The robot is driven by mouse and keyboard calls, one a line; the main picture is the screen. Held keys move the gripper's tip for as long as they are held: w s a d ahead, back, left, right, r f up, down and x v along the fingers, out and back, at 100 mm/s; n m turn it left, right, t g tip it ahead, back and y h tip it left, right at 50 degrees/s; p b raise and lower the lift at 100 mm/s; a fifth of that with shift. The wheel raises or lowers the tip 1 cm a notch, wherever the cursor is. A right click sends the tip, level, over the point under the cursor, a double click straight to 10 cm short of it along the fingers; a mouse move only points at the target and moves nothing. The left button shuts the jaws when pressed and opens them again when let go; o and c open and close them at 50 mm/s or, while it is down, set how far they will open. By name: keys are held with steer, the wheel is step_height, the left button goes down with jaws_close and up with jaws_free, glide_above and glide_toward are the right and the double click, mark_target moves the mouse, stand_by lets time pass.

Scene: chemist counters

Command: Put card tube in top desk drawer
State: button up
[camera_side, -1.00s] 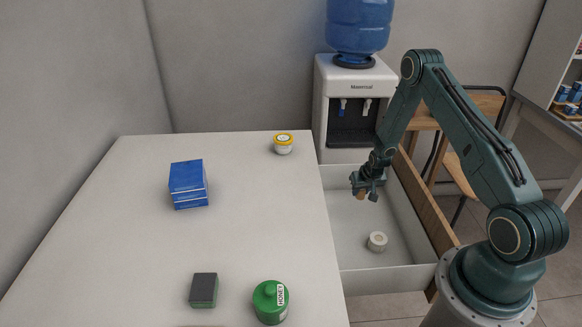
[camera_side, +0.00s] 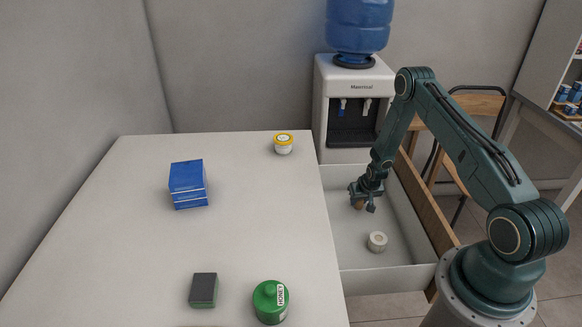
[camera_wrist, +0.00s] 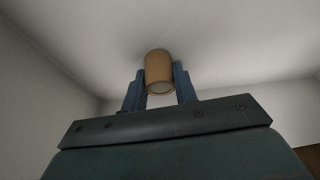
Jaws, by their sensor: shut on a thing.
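The card tube (camera_wrist: 159,70) is a short brown cylinder held between the two fingers of my gripper (camera_wrist: 159,84) in the wrist view. In the side view my gripper (camera_side: 364,201) is low inside the open drawer (camera_side: 344,262), near its back left part, and the tube (camera_side: 358,205) shows as a small brown patch below it. My gripper is shut on the tube. I cannot tell whether the tube touches the drawer floor.
A white tape roll (camera_side: 377,241) lies in the drawer nearer the front. A water dispenser (camera_side: 335,80) stands behind.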

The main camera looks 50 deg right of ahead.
steer(key=shift+f, duration=0.1)
steer(key=o, duration=0.9)
steer(key=shift+v, duration=6.15)
